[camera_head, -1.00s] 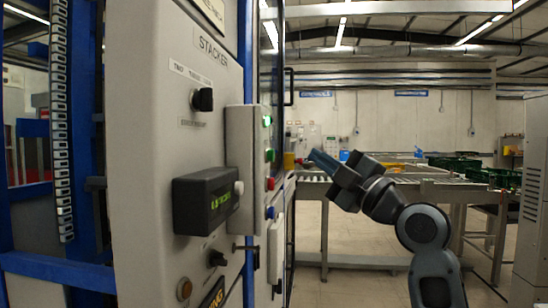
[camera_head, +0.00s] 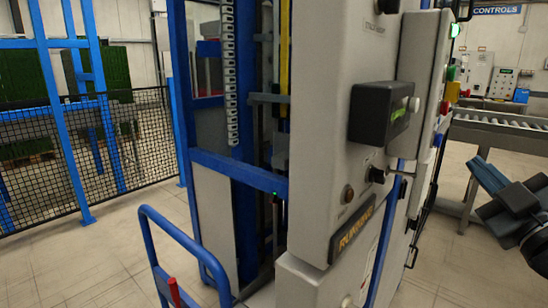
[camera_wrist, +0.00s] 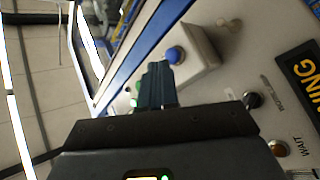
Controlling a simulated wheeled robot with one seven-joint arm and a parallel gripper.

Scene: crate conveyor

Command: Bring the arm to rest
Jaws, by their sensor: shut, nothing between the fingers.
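My gripper (camera_head: 487,178) is at the right edge of the head view, with its blue fingers pointing up and left. The fingers are together and hold nothing. Most of my arm is cut off by the frame's edge. In the wrist view my gripper (camera_wrist: 157,85) has its shut fingers in front of the grey control box, with a blue button (camera_wrist: 175,55) just beyond them. I cannot tell the exact gap to the box.
The grey stacker cabinet (camera_head: 335,130) stands close in the middle, with a black display box (camera_head: 380,112) sticking out. A blue handrail (camera_head: 190,245) is at the lower left. A mesh fence (camera_head: 70,150) is on the left. A roller conveyor (camera_head: 500,125) is behind my gripper.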

